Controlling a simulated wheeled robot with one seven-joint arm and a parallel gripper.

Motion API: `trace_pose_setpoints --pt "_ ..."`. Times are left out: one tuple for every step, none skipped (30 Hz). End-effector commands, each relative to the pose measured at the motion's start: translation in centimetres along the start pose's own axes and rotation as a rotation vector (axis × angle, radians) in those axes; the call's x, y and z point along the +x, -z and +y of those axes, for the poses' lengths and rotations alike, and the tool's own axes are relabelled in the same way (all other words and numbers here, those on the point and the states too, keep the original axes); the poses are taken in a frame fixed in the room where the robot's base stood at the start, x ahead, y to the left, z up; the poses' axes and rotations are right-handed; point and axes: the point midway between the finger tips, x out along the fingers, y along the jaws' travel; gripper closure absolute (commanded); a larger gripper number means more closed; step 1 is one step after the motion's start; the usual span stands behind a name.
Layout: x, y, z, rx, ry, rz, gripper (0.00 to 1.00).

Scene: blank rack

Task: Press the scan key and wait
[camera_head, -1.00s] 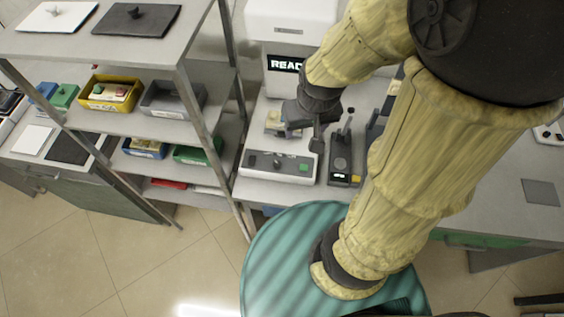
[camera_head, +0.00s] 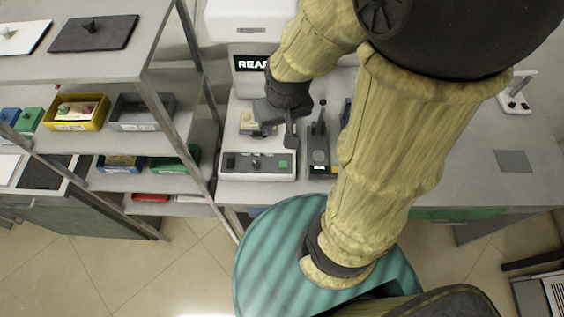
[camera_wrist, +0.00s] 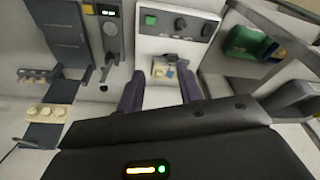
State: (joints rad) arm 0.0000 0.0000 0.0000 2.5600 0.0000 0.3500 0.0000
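The grey-white scanner (camera_head: 247,85) stands at the back of the bench, its dark screen reading "READ", with the rest covered by my arm. Its low control panel (camera_head: 240,175) is in front, with dark knobs and a green key (camera_head: 283,164) at the right end. In the wrist view the panel (camera_wrist: 178,45) is at the top, with the green key (camera_wrist: 150,20) at its left. My gripper (camera_head: 278,132) is above the panel's back edge, apart from the green key. In the wrist view its two fingers (camera_wrist: 160,92) are spread, nothing held. A beige and blue piece (camera_wrist: 163,70) lies beyond them.
A dark handheld-like device (camera_head: 318,150) stands close right of the panel. A shelf rack (camera_head: 165,85) with yellow (camera_head: 98,105), grey and green bins is at the left. Bench room on the right holds a flat grey plate (camera_head: 513,161) and a small stand (camera_head: 515,100).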

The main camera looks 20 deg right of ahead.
Motion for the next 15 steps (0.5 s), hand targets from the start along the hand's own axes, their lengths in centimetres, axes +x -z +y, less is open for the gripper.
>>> trace_pose_setpoints --pt "0.0 0.0 0.0 0.0 0.0 0.0 0.74" --pt "0.0 0.0 0.0 0.0 0.0 0.0 0.8" --pt "0.0 0.0 0.0 0.0 0.0 0.0 0.88" --pt "0.0 0.0 0.0 0.0 0.0 0.0 0.93" --pt "0.0 0.0 0.0 0.0 0.0 0.0 0.99" --pt "0.0 0.0 0.0 0.0 0.0 0.0 1.0" --pt "0.0 0.0 0.0 0.0 0.0 0.0 1.0" --pt "0.0 0.0 0.0 0.0 0.0 0.0 1.0" --pt "0.0 0.0 0.0 0.0 0.0 0.0 1.0" --pt "0.0 0.0 0.0 0.0 0.0 0.0 1.0" --pt "0.0 0.0 0.0 0.0 0.0 0.0 1.0" --pt "0.0 0.0 0.0 0.0 0.0 0.0 1.0" --pt "0.0 0.0 0.0 0.0 0.0 0.0 1.0" --pt "0.0 0.0 0.0 0.0 0.0 0.0 1.0" --pt "0.0 0.0 0.0 0.0 0.0 0.0 1.0"
